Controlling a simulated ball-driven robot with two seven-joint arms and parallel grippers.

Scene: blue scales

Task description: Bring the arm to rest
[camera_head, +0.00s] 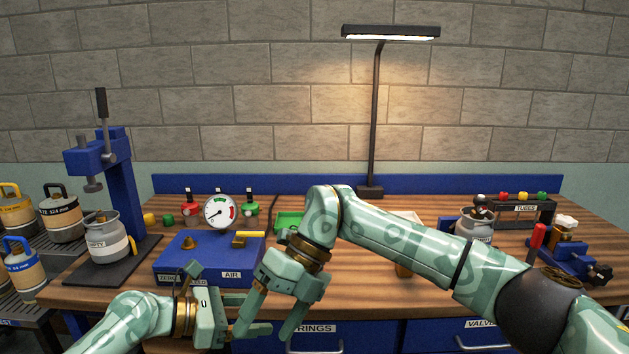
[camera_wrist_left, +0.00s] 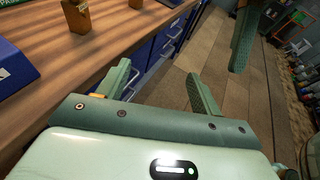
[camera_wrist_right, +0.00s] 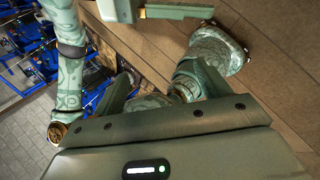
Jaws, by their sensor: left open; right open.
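My left arm comes in low from the left, and its left gripper (camera_head: 260,313) is open and empty in front of the bench's front edge. In the left wrist view its two fingers (camera_wrist_left: 158,72) stand apart with only floor and drawer fronts beyond. My right arm reaches across from the right with its elbow raised. Its right gripper (camera_head: 265,332) points down, open and empty, very close to the left gripper; the two overlap in the head view, and I cannot tell if they touch. In the right wrist view its fingers (camera_wrist_right: 163,75) are apart, with green arm parts beyond.
The wooden bench (camera_head: 372,285) carries a blue air box (camera_head: 175,267), a pressure gauge (camera_head: 219,211), a green tray (camera_head: 289,220), a blue press (camera_head: 122,180) with a grey canister (camera_head: 107,240), and a tube rack (camera_head: 520,210). A lamp (camera_head: 375,120) stands behind. Drawers line the front.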

